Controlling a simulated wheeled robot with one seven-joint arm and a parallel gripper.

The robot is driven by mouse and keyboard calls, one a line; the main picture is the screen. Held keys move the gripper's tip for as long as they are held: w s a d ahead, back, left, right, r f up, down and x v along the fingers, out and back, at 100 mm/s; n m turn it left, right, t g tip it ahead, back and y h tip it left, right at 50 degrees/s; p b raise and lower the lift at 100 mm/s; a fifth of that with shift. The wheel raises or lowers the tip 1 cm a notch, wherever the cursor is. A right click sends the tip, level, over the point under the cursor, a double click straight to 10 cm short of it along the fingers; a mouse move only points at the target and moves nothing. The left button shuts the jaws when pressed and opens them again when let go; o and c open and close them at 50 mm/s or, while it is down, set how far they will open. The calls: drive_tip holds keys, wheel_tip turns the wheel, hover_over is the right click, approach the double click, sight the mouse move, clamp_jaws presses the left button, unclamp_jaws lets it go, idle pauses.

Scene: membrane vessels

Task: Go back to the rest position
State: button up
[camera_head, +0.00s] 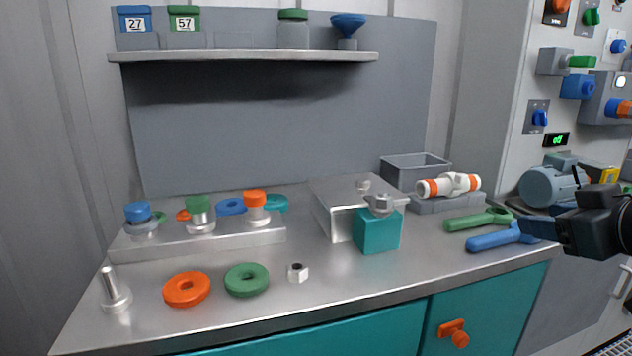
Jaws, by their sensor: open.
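My gripper (562,235) is at the right edge of the head view, in front of the bench's right end. Its black fingers point left, and it is open with nothing seen between the jaws. A blue wrench (492,240) lies on the bench just left of the gripper, its right end near or behind the fingers. A green wrench (478,220) lies behind the blue one. I cannot tell whether the gripper touches the blue wrench.
A grey-blue motor (548,187) and a control panel stand right. The bench's front middle is clear.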

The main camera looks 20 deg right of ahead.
drive_tip(key=s+a+f+m+t, duration=0.1)
drive_tip(key=s+a+f+m, duration=0.2)
drive_tip(key=a+f, duration=0.6)
drive_tip(key=s+a+f+m+t, duration=0.15)
drive_tip(key=s+a+f, duration=0.25)
drive_tip(key=a+f, duration=0.45)
drive_tip(key=s+a+f+n+y, duration=0.1)
drive_tip(key=s+a+n+y, duration=0.15)
drive_tip(key=s, duration=1.05)
drive_tip(key=s+a+f+n+y, duration=0.1)
drive_tip(key=s+a+f, duration=0.15)
drive_tip(key=s, duration=0.95)
wheel_tip(320, 180, up, 14)
drive_tip(key=p, duration=1.3)
drive_tip(key=shift+a+g, duration=0.35)
